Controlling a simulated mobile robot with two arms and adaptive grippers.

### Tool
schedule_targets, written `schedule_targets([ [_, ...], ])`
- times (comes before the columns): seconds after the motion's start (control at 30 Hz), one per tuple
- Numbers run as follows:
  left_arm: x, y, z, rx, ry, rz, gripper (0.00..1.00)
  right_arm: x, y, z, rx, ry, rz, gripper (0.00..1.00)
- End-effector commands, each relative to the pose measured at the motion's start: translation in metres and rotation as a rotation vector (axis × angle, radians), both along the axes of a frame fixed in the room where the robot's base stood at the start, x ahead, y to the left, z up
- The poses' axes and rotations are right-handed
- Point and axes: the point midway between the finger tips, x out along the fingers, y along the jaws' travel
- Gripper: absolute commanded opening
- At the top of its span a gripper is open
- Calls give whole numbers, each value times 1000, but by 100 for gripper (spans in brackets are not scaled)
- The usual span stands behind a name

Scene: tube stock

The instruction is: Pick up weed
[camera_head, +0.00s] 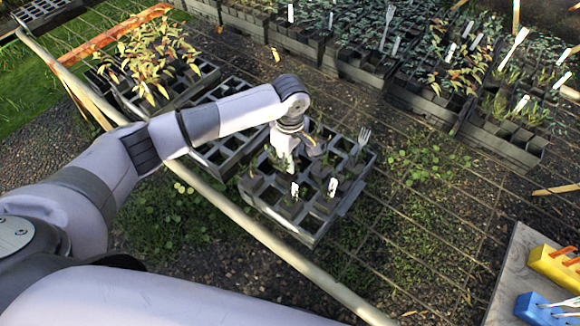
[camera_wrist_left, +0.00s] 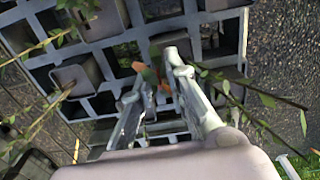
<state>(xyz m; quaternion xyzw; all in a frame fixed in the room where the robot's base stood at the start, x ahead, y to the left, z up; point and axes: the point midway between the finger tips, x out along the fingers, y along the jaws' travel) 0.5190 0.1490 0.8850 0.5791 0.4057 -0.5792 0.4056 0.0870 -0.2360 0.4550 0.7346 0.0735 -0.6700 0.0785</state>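My left gripper (camera_head: 287,158) points down over the black cell tray (camera_head: 312,238) in the head view, among small potted seedlings. In the left wrist view its two fingers (camera_wrist_left: 155,75) are spread apart. A small orange thing with a green leaf (camera_wrist_left: 153,72) shows between or just beyond the fingertips. I cannot tell whether it is the weed or whether the fingers touch it. In the head view the arm and gripper hide part of the tray. My right gripper is not in view.
A white fork-shaped marker (camera_head: 361,141) and white labels (camera_head: 332,187) stand in the tray. Leafy plants (camera_head: 155,60) fill another tray at the upper left. More plant trays (camera_head: 505,145) line the back. A pale rail (camera_head: 265,235) runs along the near side. Blue and yellow blocks (camera_head: 545,305) lie at lower right.

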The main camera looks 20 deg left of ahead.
Motion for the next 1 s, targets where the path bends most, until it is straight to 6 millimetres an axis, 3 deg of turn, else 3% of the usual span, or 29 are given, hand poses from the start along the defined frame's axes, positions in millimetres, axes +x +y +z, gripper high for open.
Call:
schedule_targets([
  [0.17,0,0,0,0,0,0,0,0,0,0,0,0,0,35],
  [0.67,1,0,2,0,-1,1,0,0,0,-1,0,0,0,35],
  [0.87,2,0,19,-1,-4,0,0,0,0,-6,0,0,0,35],
  [1.0,2,0,43,0,-6,1,0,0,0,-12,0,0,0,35],
])
